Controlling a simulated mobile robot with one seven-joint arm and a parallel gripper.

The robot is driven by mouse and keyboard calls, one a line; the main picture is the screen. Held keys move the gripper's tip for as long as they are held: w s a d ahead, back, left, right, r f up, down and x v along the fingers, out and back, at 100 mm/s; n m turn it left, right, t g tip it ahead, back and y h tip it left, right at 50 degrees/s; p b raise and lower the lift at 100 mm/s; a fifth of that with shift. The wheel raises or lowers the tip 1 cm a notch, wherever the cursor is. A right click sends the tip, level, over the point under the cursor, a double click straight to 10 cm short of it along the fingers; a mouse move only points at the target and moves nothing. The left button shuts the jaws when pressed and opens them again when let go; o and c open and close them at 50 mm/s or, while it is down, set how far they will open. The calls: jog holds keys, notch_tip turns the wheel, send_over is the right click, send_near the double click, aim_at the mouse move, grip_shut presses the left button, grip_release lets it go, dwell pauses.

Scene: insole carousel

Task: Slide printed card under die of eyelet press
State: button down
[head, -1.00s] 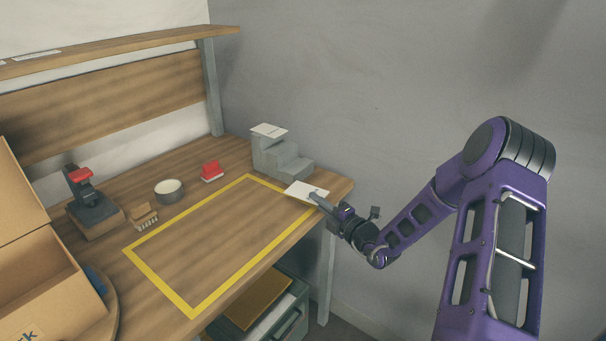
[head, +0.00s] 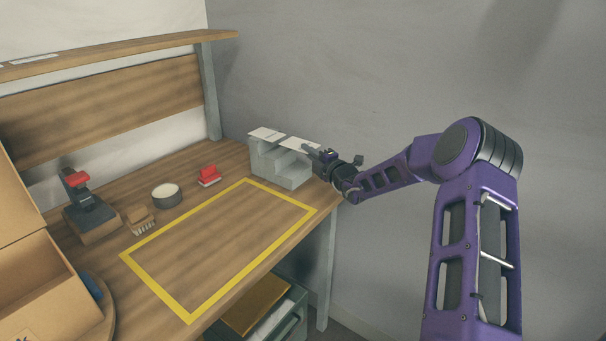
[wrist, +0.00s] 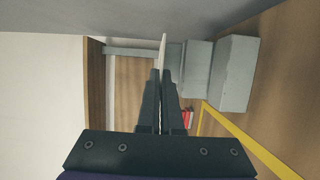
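A white printed card (head: 299,144) is in my gripper (head: 316,151), held at about the top height of the grey stepped stand (head: 287,175) at the table's far right corner. In the wrist view the gripper (wrist: 160,76) is shut, with the card (wrist: 163,50) seen edge-on between its fingers. Any print on it is too small to read. A second white card (head: 266,133) lies on top of the stand. The eyelet press (head: 88,212), dark with a red part on top, stands at the table's left, well away from my gripper. Its die is too small to make out.
A yellow outlined rectangle (head: 255,267) on the table is empty. Between it and the back panel stand a red block (head: 208,175), a round tin (head: 166,198) and a brush (head: 138,221). An open cardboard box (head: 45,290) fills the left front. A shelf overhangs the back.

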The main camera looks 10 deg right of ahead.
aim_at(302, 172)
notch_tip(302, 172, down, 9)
jog(key=shift+r, duration=0.1)
dwell(0.3)
jog(key=shift+b, duration=0.3)
jog(key=shift+f, duration=0.25)
jog(key=c, duration=1.1)
grip_release()
jog(key=shift+r, duration=0.1)
jog(key=shift+b, duration=0.4)
